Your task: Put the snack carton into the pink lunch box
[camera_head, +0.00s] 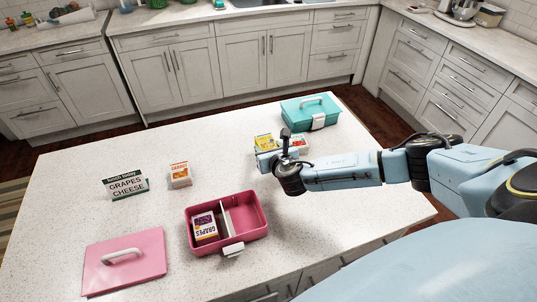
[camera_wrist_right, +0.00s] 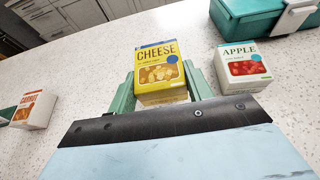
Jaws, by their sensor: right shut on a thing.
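The yellow cheese carton (camera_head: 266,141) is upright at the right part of the island. My right gripper (camera_head: 267,158) is shut on it; the wrist view shows the carton (camera_wrist_right: 159,68) between the two green fingers. I cannot tell whether its base touches the counter. The pink lunch box (camera_head: 265,230) stands open at the front middle, with a white divider. A grapes carton (camera_head: 205,229) sits in its left compartment; the right compartment looks empty. A sign (camera_head: 125,185) reads "lunch today: grapes, cheese". My left gripper is not in view.
An apple carton (camera_head: 299,145) stands just right of the cheese carton. A closed teal lunch box (camera_head: 305,110) is behind them. A carrot carton (camera_head: 180,175) stands beside the sign. The pink lid (camera_head: 125,265) lies at front left. The counter between cheese and pink box looks clear.

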